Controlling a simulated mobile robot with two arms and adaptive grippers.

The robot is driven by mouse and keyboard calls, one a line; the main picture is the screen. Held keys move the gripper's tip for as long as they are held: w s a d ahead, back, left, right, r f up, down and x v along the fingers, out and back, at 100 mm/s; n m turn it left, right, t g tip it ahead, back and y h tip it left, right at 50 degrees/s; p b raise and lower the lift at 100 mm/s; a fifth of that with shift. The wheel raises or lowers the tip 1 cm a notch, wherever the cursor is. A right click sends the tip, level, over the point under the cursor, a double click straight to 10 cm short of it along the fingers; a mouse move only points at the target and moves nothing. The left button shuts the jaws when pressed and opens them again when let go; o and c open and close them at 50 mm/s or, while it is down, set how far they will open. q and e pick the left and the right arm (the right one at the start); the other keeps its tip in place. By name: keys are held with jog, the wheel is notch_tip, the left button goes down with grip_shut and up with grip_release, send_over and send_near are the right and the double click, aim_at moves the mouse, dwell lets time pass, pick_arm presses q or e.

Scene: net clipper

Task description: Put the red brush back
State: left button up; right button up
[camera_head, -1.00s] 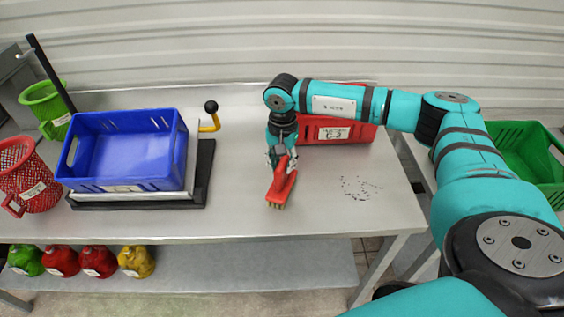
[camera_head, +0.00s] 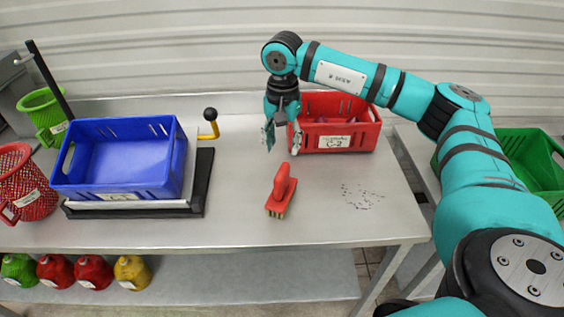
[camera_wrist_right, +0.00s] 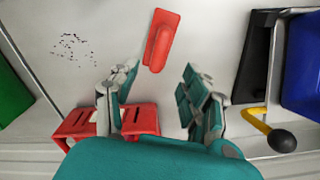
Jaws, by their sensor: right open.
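The red brush (camera_head: 281,192) rests on the metal table, bristles down, left of a patch of dark specks. My right gripper (camera_head: 283,146) is open and empty above and behind the brush, apart from it, just left of the red crate (camera_head: 341,126). In the right wrist view the brush (camera_wrist_right: 161,41) lies beyond the open fingertips (camera_wrist_right: 160,86), with clear table between. My left gripper is not in view.
Dark specks (camera_head: 361,197) lie on the right. A green crate (camera_head: 540,160) stands beyond the table's right edge. Several coloured jugs (camera_head: 132,271) are on the lower shelf.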

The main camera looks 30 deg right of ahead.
jog(key=shift+r, duration=1.3)
dwell(0.4)
